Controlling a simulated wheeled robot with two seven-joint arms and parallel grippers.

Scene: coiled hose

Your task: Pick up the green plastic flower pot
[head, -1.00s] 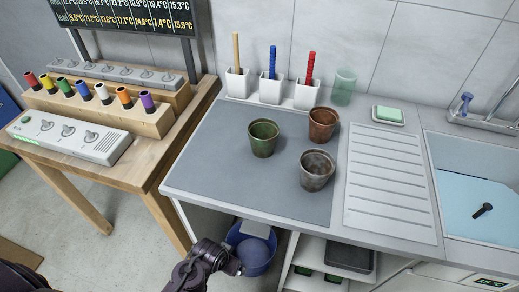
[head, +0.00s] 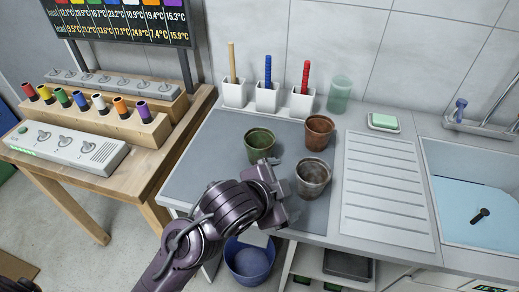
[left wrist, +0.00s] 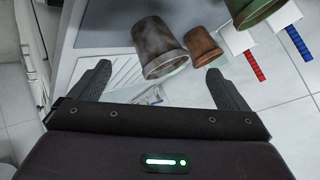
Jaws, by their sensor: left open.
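The green plastic flower pot (head: 260,145) stands upright on the grey mat (head: 200,165) on the counter. My left gripper (head: 275,180) is just in front of it, between it and the grey-brown pot, open and empty. In the left wrist view the open fingers (left wrist: 158,85) frame empty space. There the green pot (left wrist: 250,12) is cut off at the top right, outside the fingers. The grey-brown pot (left wrist: 160,48) is ahead of the fingers. My right gripper is not in view.
A grey-brown pot (head: 312,178) stands close on the right of my left gripper, and a rust-brown pot (head: 319,132) behind it. White holders with brown, blue (head: 267,95) and red rods stand along the wall. A ribbed drainboard (head: 385,190) and sink lie to the right.

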